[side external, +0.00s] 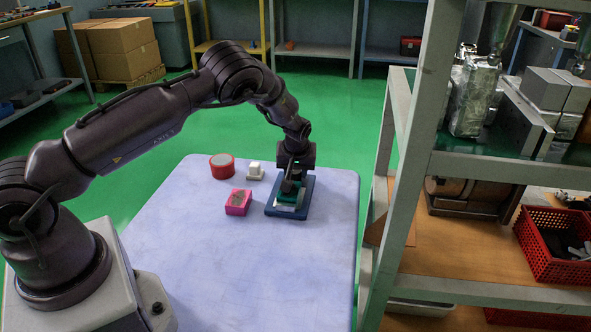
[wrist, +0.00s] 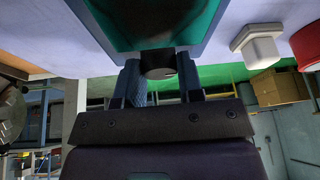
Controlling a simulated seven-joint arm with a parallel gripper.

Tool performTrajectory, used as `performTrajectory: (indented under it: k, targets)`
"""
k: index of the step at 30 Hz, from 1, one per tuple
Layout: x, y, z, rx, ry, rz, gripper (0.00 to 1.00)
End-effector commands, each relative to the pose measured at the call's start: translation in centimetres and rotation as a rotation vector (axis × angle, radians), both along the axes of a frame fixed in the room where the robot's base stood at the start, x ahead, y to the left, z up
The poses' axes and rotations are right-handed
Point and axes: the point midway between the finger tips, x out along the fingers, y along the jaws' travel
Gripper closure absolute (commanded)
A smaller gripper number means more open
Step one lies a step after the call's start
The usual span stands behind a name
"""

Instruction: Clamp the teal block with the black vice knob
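The vice has a dark blue base (side external: 309,192) and stands on the pale table, with a silver part (side external: 289,209) at its near side. The teal block (side external: 288,199) sits in the vice, partly hidden under my gripper (side external: 290,185). The wrist view shows a teal surface (wrist: 150,22) inside the blue vice. The black knob (wrist: 158,64) sticks out from the vice edge. My gripper's two fingers (wrist: 160,82) are one on each side of the knob. I cannot tell whether they touch it.
Left of the vice stand a pink box (side external: 238,203), a white block (side external: 255,170) and a red-rimmed round item (side external: 222,167). A grey shelf rack (side external: 425,120) rises close to the right table edge. The front of the table (side external: 240,275) is clear.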

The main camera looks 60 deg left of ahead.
Motion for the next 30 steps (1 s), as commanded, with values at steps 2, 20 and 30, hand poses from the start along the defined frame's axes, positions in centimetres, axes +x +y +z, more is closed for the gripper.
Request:
performTrajectory:
  k: [2,20,30]
  targets:
    - [-0.05,0.04,0.02,0.0,0.001,0.0,0.89]
    - [-0.2,0.23,0.05,0.001,0.002,-0.463,0.89]
    - [-0.19,0.21,0.06,0.002,0.003,-0.472,0.59]
